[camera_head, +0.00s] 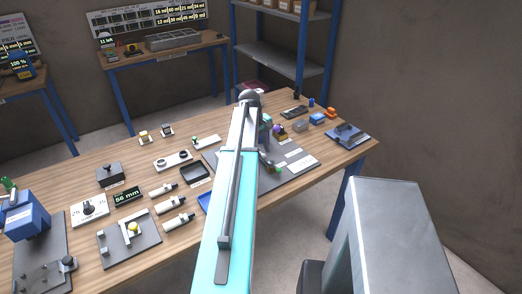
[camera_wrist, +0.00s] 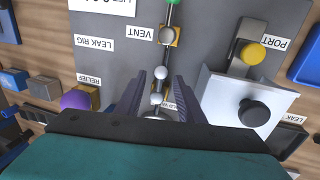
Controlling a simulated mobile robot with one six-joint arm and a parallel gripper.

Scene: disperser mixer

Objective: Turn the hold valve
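In the wrist view my gripper (camera_wrist: 160,76) points at the grey leak-rig panel (camera_wrist: 105,62). Its two dark fingers stand apart, one on each side of a small pale ball-ended part (camera_wrist: 160,73) on a thin rod. A second pale ball (camera_wrist: 157,99) lies closer, between the fingers. A partly covered label (camera_wrist: 178,107) beside the right finger seems to read HOLD; the valve's body is mostly hidden. I cannot tell whether the fingers touch it. In the head view my arm covers much of the panel (camera_head: 300,165), and the gripper is hard to make out.
The VENT label (camera_wrist: 140,32) is near a pale ball on a yellow base (camera_wrist: 167,36). A purple knob (camera_wrist: 77,100) is left. A yellow knob (camera_wrist: 253,54) and black knob (camera_wrist: 253,113) are close on the right. The wooden table (camera_head: 120,155) holds several other devices.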

